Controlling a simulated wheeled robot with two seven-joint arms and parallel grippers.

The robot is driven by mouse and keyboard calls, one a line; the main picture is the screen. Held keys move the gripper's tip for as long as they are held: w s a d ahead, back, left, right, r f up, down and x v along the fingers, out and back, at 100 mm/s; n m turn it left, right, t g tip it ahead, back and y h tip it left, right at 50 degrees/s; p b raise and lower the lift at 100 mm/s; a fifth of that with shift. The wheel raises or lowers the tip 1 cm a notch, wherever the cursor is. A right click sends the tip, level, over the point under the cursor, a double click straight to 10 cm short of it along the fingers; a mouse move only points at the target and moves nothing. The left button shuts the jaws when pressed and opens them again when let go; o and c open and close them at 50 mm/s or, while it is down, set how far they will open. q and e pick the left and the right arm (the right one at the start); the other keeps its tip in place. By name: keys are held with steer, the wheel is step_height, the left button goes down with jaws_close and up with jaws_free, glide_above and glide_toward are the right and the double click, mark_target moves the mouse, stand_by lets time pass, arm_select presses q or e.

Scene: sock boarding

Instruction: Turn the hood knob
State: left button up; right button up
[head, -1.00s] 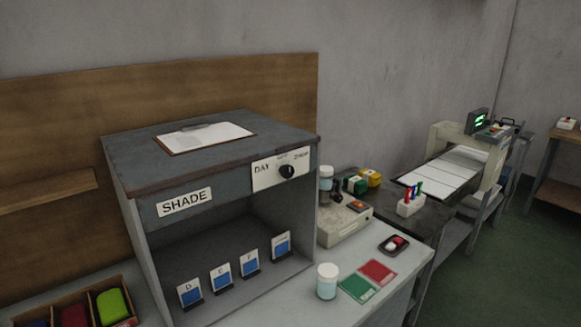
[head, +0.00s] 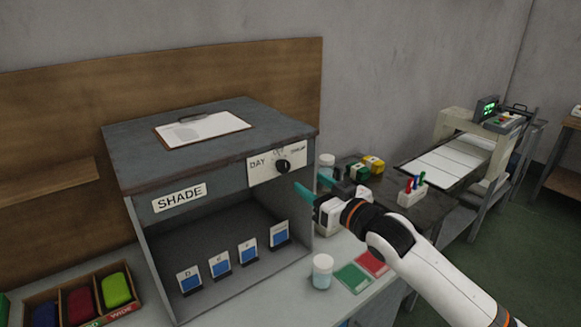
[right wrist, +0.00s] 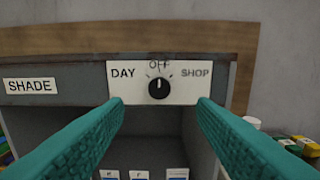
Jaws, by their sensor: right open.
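The hood (head: 225,145) is a grey box labelled SHADE with an open front. Its black round knob (head: 283,166) sits on a white plate (head: 262,167) at the upper right of its front. In the right wrist view the knob (right wrist: 159,88) is centred between the fingers, and its white mark points up to OFF, with DAY at left and SHOP at right. My right gripper (head: 312,188) is open and empty, its teal fingers short of the knob and a little to its lower right in the head view. My left gripper is not in view.
A clipboard (head: 202,128) lies on the hood. Several shade cards (head: 220,264) stand inside. A white-lidded jar (head: 322,271) and red and green cards (head: 353,278) are on the counter below my right arm. A box of coloured rolls (head: 110,319) is at lower left.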

mark_target(285, 167)
steer(key=p+x, duration=0.1)
steer(key=x, duration=0.8)
steer(key=shift+s+p, duration=0.1)
steer(key=shift+p, duration=0.25)
steer(key=c, duration=0.9)
steer(key=shift+c, duration=0.2)
steer(key=shift+n, duration=0.3)
steer(key=n+p, duration=0.1)
steer(key=n, duration=0.3)
steer(key=shift+n, duration=0.3)
steer(key=shift+a+n+p, duration=0.15)
steer(key=shift+n+p, duration=0.35)
steer(key=shift+n, duration=1.8)
